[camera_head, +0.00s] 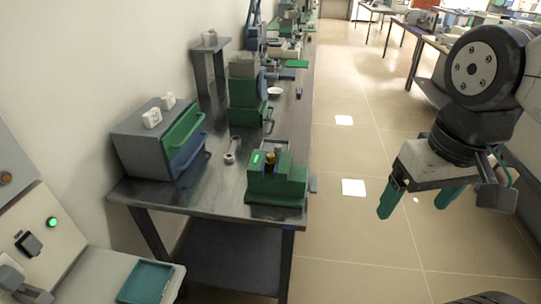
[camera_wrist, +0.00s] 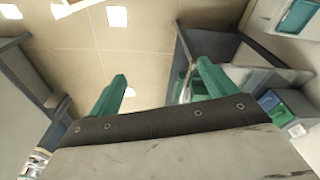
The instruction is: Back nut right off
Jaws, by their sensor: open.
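A green fixture (camera_head: 277,187) stands near the front right corner of the metal bench. A small brass-coloured piece (camera_head: 270,159) sits upright on it beside a lit green display. It may be the nut on its stud, but it is too small to tell how it is threaded. My gripper (camera_head: 418,204) hangs over the floor to the right of the bench, well apart from the fixture. Its two teal fingers are spread with nothing between them.
A wrench-like tool (camera_head: 232,151) lies on the bench (camera_head: 222,196) left of the fixture. A grey drawer cabinet (camera_head: 140,137) with green and blue drawers stands at the wall side. Another green machine (camera_head: 247,98) stands farther back. The tiled aisle (camera_head: 360,235) beside the bench is clear.

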